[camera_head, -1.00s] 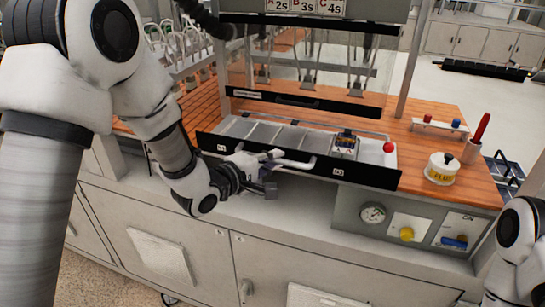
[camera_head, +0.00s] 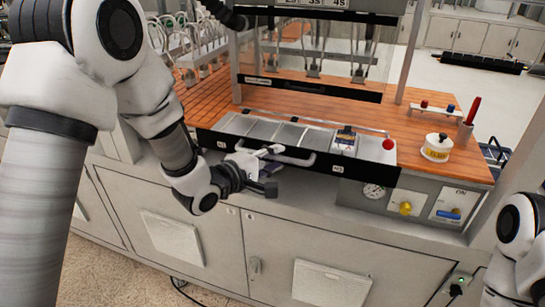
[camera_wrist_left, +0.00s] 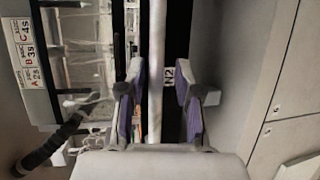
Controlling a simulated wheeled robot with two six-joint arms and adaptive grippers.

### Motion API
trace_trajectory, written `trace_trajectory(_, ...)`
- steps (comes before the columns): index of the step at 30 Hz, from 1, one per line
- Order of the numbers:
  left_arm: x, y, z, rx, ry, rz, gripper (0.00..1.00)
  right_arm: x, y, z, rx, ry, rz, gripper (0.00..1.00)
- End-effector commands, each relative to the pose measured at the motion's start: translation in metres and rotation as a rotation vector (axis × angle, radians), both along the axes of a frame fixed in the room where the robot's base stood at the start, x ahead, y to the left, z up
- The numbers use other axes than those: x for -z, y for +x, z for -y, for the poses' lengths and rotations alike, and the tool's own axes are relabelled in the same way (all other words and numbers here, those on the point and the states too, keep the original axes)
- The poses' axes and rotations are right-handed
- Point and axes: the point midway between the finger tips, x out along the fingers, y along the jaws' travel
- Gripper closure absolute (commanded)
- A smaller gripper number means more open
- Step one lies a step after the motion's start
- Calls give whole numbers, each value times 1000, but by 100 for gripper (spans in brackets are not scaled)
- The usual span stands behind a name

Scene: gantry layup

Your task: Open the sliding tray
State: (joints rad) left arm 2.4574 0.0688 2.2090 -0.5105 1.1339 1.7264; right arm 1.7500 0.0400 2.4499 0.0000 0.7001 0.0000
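The sliding tray (camera_head: 372,175) has a black front panel and pale compartments, and juts out from under a clear-windowed unit over the wooden bench. Its white bar handle (camera_head: 297,160) runs along the front. My left gripper (camera_head: 271,167) is at the handle's left part. In the left wrist view the handle (camera_wrist_left: 157,60) passes between the two purple-padded fingers (camera_wrist_left: 160,103), with visible gaps on both sides. The fingers look open around it; contact is unclear. A small box with a blue and yellow label (camera_head: 345,140) sits in the tray. My right gripper is out of view.
A red ball (camera_head: 389,144) is at the tray's right end. A white, yellow-labelled pot (camera_head: 437,148) and a holder with a red stick (camera_head: 468,122) stand on the bench to the right. The control panel (camera_head: 410,206) and grey cabinets (camera_head: 215,240) lie below.

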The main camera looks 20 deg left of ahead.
Motion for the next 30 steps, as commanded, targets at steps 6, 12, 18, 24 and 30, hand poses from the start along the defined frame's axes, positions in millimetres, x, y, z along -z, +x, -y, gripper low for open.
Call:
trace_trajectory(6,-2,1,0,-1,-1,4,61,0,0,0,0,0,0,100)
trace_trajectory(12,-5,-13,-7,-4,-5,4,61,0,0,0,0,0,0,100)
trace_trajectory(18,-13,-49,-23,-3,-6,2,61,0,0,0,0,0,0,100)
trace_trajectory(24,-15,-66,-30,0,-2,4,61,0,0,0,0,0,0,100)
trace_trajectory(30,-15,-66,-30,0,0,3,61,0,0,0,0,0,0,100)
